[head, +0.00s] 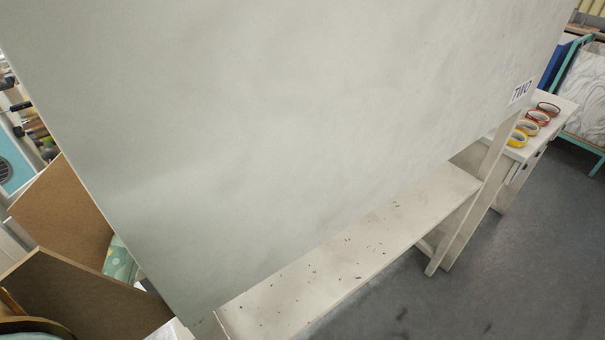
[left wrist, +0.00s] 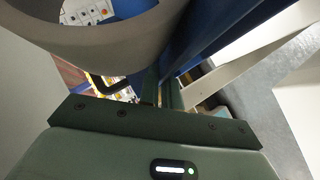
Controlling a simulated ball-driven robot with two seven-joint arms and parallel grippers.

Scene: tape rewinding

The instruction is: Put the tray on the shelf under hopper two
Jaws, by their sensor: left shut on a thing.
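My left gripper is not in the head view. My right gripper is in neither view.
A side table (head: 560,104) at right bears several tape rolls (head: 527,128). Brown boards or open box sides (head: 65,215) stand at the lower left. A slanted pale leg (head: 468,215) supports the shelf's right end. Grey floor (head: 500,275) is clear at lower right.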

